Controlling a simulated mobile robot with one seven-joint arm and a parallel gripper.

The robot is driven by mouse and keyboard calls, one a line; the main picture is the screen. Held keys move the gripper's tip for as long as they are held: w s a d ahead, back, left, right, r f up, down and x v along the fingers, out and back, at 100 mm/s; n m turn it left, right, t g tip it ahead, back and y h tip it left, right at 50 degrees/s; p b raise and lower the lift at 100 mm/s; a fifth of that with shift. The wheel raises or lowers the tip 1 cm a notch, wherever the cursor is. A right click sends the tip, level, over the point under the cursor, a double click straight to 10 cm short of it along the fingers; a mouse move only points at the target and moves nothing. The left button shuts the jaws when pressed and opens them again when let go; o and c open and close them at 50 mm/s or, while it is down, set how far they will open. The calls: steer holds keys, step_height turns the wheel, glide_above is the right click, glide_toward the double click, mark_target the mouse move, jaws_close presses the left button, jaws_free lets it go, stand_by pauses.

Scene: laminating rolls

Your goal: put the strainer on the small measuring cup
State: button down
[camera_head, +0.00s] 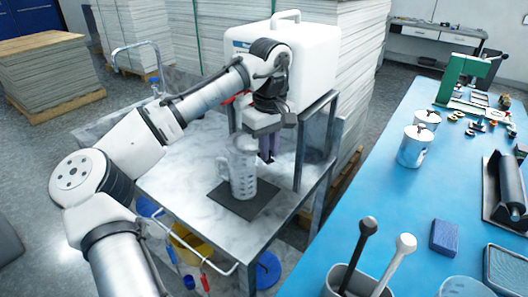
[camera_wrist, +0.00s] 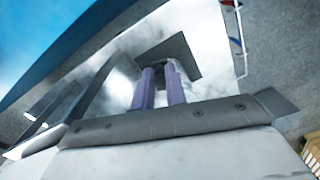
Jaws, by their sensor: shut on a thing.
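A clear measuring cup (camera_head: 243,178) with markings on its wall stands upright on a dark mat (camera_head: 258,205) on the metal table. My gripper (camera_head: 267,158) points down just behind and to the right of the cup's upper part. In the wrist view, the two purple fingers of my gripper (camera_wrist: 161,82) are close together with a narrow gap. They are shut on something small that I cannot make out. I cannot pick out the strainer for certain, and whether anything rests on the cup's rim is unclear.
A blue bench (camera_head: 340,190) on the right holds metal cans (camera_head: 413,147), a blue block (camera_head: 444,237) and a tub of tools (camera_head: 352,283). The table's front left is clear.

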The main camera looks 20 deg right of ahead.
steer(key=f, duration=0.1)
steer(key=f+p, duration=0.1)
steer(key=w+a+f, duration=0.1)
steer(key=shift+w+p, duration=0.1)
steer(key=shift+p, duration=0.3)
steer(key=shift+d+f, duration=0.1)
steer(key=shift+f, duration=0.2)
steer(key=shift+f, duration=0.4)
steer(key=c, duration=1.4)
jaws_free()
steer(key=shift+c, duration=0.2)
steer(key=shift+r, duration=0.15)
step_height(320, 180, up, 13)
steer(key=b, duration=0.2)
steer(key=shift+f, duration=0.2)
